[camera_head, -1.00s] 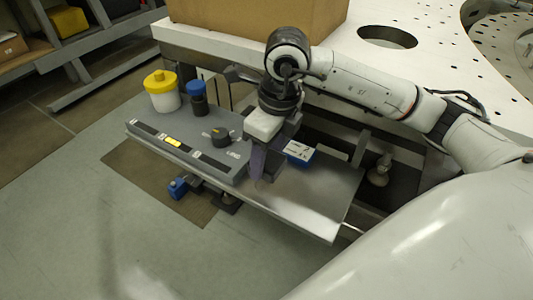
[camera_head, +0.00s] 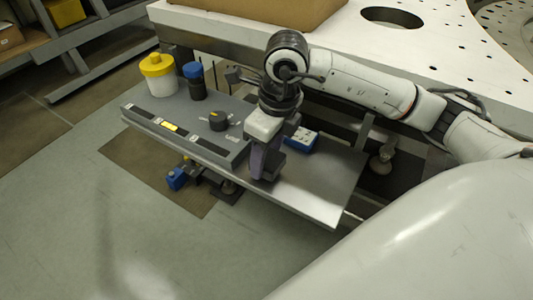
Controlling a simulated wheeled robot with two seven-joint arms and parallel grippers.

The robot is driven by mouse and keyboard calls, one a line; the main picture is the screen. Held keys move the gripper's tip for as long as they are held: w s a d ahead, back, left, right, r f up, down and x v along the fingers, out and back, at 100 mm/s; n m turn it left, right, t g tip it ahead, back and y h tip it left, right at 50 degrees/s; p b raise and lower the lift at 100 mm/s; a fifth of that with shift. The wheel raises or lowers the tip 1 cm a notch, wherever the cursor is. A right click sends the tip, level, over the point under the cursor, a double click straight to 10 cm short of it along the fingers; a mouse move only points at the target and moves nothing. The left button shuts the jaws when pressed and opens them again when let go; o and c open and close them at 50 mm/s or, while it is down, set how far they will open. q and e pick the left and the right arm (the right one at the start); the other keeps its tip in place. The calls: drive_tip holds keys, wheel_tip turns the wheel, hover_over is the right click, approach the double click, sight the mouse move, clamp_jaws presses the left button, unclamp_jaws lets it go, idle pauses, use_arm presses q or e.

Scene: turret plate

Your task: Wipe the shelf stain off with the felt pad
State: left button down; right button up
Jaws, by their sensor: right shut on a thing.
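My right gripper (camera_head: 264,170) points down over the metal shelf (camera_head: 308,196), with its fingertips low at the shelf's bare part, just right of the grey panel. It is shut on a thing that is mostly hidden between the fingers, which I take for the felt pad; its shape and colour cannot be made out. Whether it touches the shelf I cannot tell. No stain can be made out now; the gripper covers part of the surface. My left gripper is not in view.
The grey panel (camera_head: 185,140) with a black knob (camera_head: 218,120) lies left of the gripper. A blue box (camera_head: 302,139) sits close behind it. A yellow-lidded jar (camera_head: 158,75) and a blue-capped bottle (camera_head: 195,82) stand further left. The shelf's right part is clear.

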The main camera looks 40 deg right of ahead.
drive_tip(key=shift+f+b, duration=0.95)
drive_tip(key=shift+f, duration=0.05)
drive_tip(key=shift+w+a+r, duration=0.1)
drive_tip(key=shift+w+a, duration=0.15)
drive_tip(key=shift+w, duration=0.35)
drive_tip(key=shift+w+a+r, duration=0.1)
drive_tip(key=shift+w+a, duration=0.15)
drive_tip(key=shift+w, duration=0.4)
drive_tip(key=shift+w+a, duration=0.25)
drive_tip(key=shift+w, duration=0.35)
drive_tip(key=shift+s, duration=0.1)
drive_tip(key=shift+s+d+f+b, duration=0.1)
drive_tip(key=shift+s+d, duration=0.15)
drive_tip(key=shift+s, duration=0.35)
drive_tip(key=shift+s+d+f+b, duration=0.15)
drive_tip(key=shift+s+d, duration=0.1)
drive_tip(key=shift+s, duration=0.3)
drive_tip(key=shift+s+d+r+b, duration=0.1)
drive_tip(key=shift+s+d, duration=0.15)
drive_tip(key=shift+s, duration=0.35)
drive_tip(key=shift+r+p, duration=2.15)
drive_tip(key=shift+r, duration=0.85)
